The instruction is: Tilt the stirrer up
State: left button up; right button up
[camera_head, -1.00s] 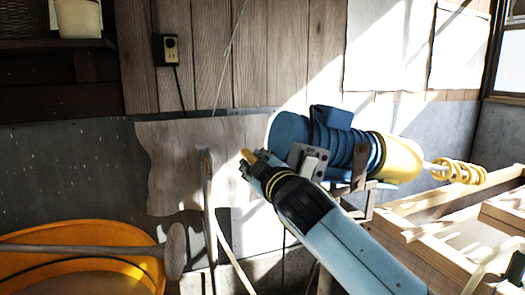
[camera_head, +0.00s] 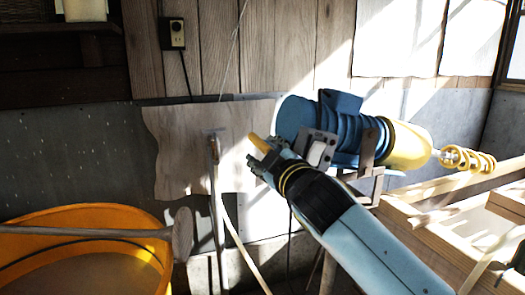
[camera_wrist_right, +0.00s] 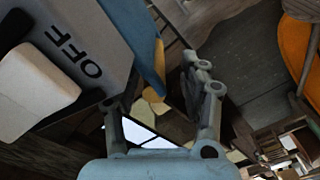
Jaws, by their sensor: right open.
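The stirrer (camera_head: 340,130) is a blue ribbed motor with a yellow body (camera_head: 408,146) and a yellow spiral (camera_head: 468,160) at its right end. It lies nearly level on a metal bracket (camera_head: 370,160), the spiral slightly lower. A grey switch box (camera_head: 318,148) with a white rocker sits on its near side; in the right wrist view the box (camera_wrist_right: 95,40) reads OFF. My right gripper (camera_head: 258,155) is just left of and below the motor. In the wrist view its fingers (camera_wrist_right: 158,90) are spread, with nothing seen held between them. My left gripper is not in view.
An orange tub (camera_head: 90,212) with a long-handled tool (camera_head: 90,232) across it stands at lower left. Timber framing (camera_head: 440,235) lies at lower right beneath the spiral. A plywood panel (camera_head: 175,150) hangs on the wall behind the gripper.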

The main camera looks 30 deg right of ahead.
jog(key=v, duration=0.9)
jog(key=shift+s, duration=0.2)
jog(key=s+f+m+g+y+b, duration=0.1)
jog(key=s+f+g+b, duration=0.25)
jog(key=f, duration=1.75)
jog(key=s+f+g+y+b, duration=0.15)
jog(key=s+f+g, duration=0.25)
jog(key=f, duration=1.7)
jog(key=s+f+m+g+b, duration=0.2)
jog(key=s+f+g, duration=0.3)
jog(key=s+f, duration=1)
jog(key=s+f+m+g, duration=0.1)
jog(key=s+f, duration=0.2)
jog(key=s, duration=0.3)
jog(key=s+f+m+g, duration=0.1)
jog(key=s+f, duration=0.3)
jog(key=s, duration=0.3)
jog(key=s+f+m+g+y, duration=0.1)
jog(key=s+f+g, duration=0.1)
jog(key=s, duration=0.5)
jog(key=shift+d+f+m+b, duration=0.3)
jog(key=shift+f+m+b, duration=0.15)
jog(key=shift+f, duration=0.25)
